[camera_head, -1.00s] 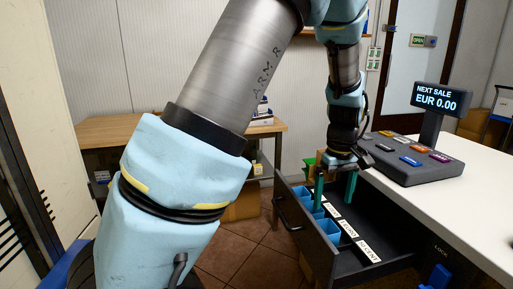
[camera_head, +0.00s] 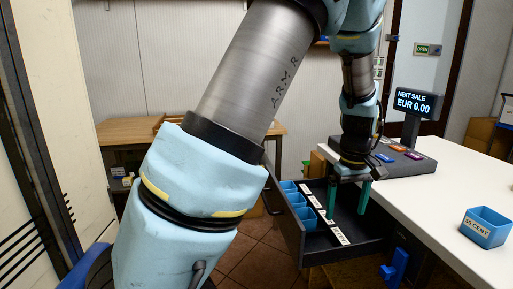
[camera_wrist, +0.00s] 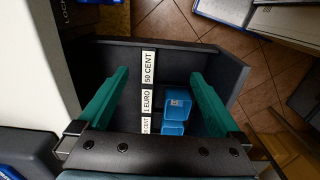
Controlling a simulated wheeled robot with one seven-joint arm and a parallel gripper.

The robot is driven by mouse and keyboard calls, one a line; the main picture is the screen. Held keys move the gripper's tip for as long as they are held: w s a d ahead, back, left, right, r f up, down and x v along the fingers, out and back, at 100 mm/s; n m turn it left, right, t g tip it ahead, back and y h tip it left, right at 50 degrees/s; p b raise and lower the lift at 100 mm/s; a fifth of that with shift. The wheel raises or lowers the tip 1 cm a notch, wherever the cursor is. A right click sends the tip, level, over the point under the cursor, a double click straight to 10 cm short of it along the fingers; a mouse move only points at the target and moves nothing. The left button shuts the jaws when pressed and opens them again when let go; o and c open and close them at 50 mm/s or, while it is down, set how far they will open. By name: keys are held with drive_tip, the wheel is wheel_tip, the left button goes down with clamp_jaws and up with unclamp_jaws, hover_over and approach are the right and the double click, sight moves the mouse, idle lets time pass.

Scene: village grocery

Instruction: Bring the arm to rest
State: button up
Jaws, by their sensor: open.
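My gripper (camera_head: 348,205) has two green fingers spread apart with nothing between them. It points down over the open dark cash drawer (camera_head: 290,229). In the wrist view my gripper (camera_wrist: 160,76) spans the drawer (camera_wrist: 215,48), its fingers on either side of the label strip and the blue cups. I cannot tell how far the fingertips are above the drawer floor. My arm (camera_head: 255,75) reaches from the lower left up and over to the drawer.
Blue cups (camera_head: 304,216) sit along the drawer's left side, beside white labels (camera_wrist: 148,67). A blue 50 CENT cup (camera_head: 485,228) stands on the white counter (camera_head: 455,190). The register (camera_head: 400,160) is behind. A wooden table (camera_head: 130,130) stands at the back left.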

drive_tip(key=s+a+r+m+p, duration=0.1)
drive_tip(key=s+a+r+p, duration=0.1)
drive_tip(key=a, duration=1.2)
drive_tip(key=s+a+r+m+t+p, duration=0.1)
drive_tip(key=a+r, duration=0.3)
drive_tip(key=a, duration=1.1)
drive_tip(key=shift+s+a+r+m+t+p, duration=0.2)
drive_tip(key=shift+s+m+t+p, duration=0.1)
drive_tip(key=shift+s+m+p, duration=0.35)
